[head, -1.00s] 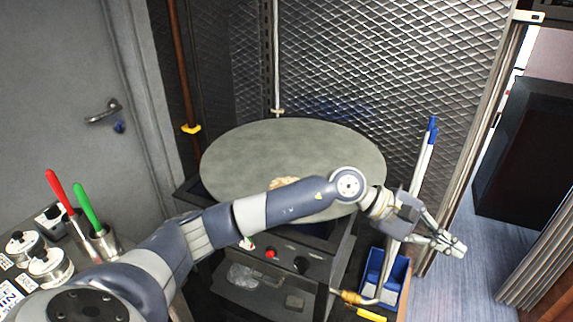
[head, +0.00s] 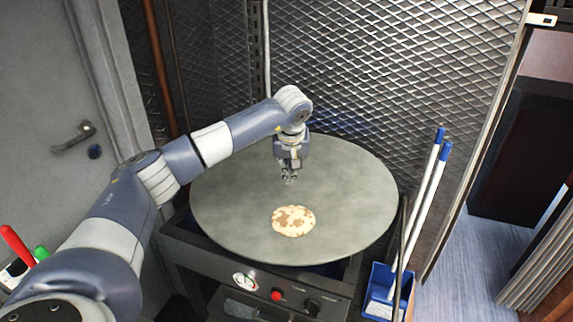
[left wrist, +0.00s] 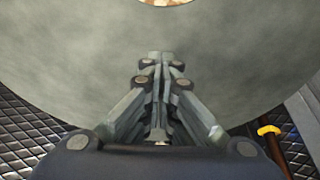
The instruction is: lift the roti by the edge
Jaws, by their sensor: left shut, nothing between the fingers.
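The roti (head: 293,221) is a round, pale flatbread with brown spots. It lies flat on the front part of a large round grey griddle (head: 225,215). My left gripper (head: 289,181) points down over the griddle, behind the roti and apart from it. Its fingers are shut with nothing between them. In the left wrist view the gripper (left wrist: 160,56) shows with its fingertips together over the bare griddle (left wrist: 70,50). Part of the roti (left wrist: 165,2) shows at the top edge of that view, beyond the fingertips. My right gripper is not in view.
A control panel with a red knob (head: 277,295) and a gauge (head: 245,282) is below the griddle's front. A blue bin (head: 379,291) with white, blue-topped handles stands at the right. A mesh wall (head: 400,90) rises behind. Red and green handles show at the lower left.

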